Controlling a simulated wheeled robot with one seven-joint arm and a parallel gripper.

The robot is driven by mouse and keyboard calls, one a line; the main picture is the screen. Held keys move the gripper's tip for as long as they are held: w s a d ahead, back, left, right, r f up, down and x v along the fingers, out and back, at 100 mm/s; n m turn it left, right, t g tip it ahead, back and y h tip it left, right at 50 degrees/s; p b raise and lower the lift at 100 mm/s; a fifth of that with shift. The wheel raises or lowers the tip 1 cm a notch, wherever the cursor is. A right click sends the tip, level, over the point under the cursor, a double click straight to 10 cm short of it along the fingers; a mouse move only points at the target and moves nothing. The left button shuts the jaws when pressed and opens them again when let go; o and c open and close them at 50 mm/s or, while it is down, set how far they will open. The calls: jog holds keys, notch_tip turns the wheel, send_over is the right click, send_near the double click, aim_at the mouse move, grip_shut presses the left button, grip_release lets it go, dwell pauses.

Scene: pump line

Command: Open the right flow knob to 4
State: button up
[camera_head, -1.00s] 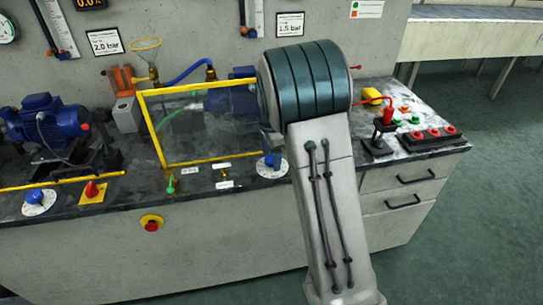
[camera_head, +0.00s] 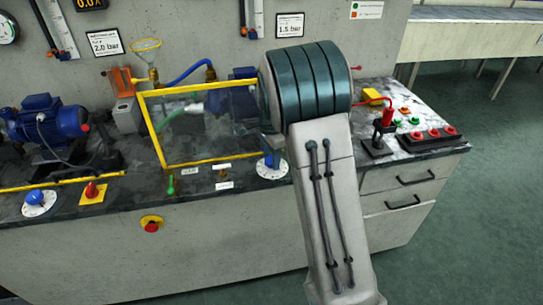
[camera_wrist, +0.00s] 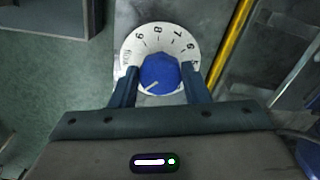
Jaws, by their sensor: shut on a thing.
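The right flow knob is a blue round knob on a white numbered dial (camera_head: 272,172), on the bench front beside my arm. In the wrist view the blue knob (camera_wrist: 159,75) sits between the two fingers of my gripper (camera_wrist: 160,86), which are shut on it from both sides. A white mark on the knob points to the lower left. The white dial (camera_wrist: 140,38) shows 6, 7, 8 and 9 on its far side; its near part is hidden by the knob and gripper. In the head view my arm hides most of the gripper.
A yellow-framed clear guard (camera_head: 200,88) stands behind the knob; its yellow edge (camera_wrist: 233,45) runs close by. Another blue knob (camera_head: 36,197) and a red knob (camera_head: 91,189) are to the left. Red buttons (camera_head: 434,133) are to the right. Open floor lies in front.

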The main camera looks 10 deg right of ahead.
jog(key=n, duration=1)
jog(key=shift+s+d+r+n, duration=0.1)
jog(key=shift+n, duration=0.2)
jog(key=n, duration=0.3)
jog(key=shift+d+n+p, duration=0.1)
jog(key=shift+n+p, duration=0.2)
jog(key=n, duration=0.4)
jog(key=shift+n, duration=0.3)
jog(key=shift+n+p, duration=0.6)
jog(key=shift+n, duration=1.4)
jog(key=o, duration=1)
